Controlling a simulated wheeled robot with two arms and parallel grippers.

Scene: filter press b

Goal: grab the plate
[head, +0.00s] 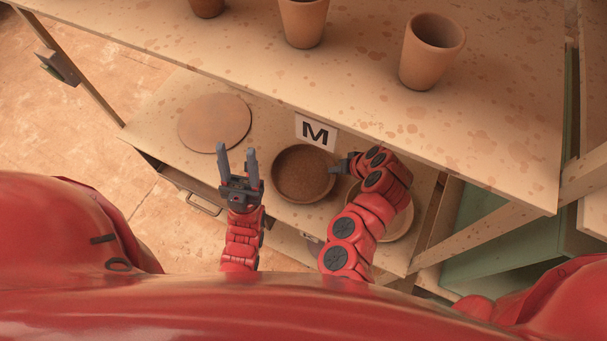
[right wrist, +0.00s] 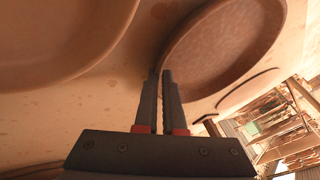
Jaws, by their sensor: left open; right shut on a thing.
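A round shallow plate (head: 303,174) with a raised rim and a dark brown inside lies on the lower shelf, just in front of the M label. My right gripper (head: 335,169) is shut on the plate's right rim. In the right wrist view, the two fingers (right wrist: 164,78) are close together at the edge of the plate (right wrist: 228,45); the exact contact is hard to see. My left gripper (head: 237,153) is open and empty, left of the plate, with its fingers apart.
A flat round clay disc (head: 214,123) lies left on the lower shelf (head: 165,125). A paler dish (head: 397,224) is partly hidden under my right arm. The upper tabletop (head: 330,85) overhangs behind, with clay pots (head: 431,52) on it. A white M label (head: 316,133) stands behind the plate.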

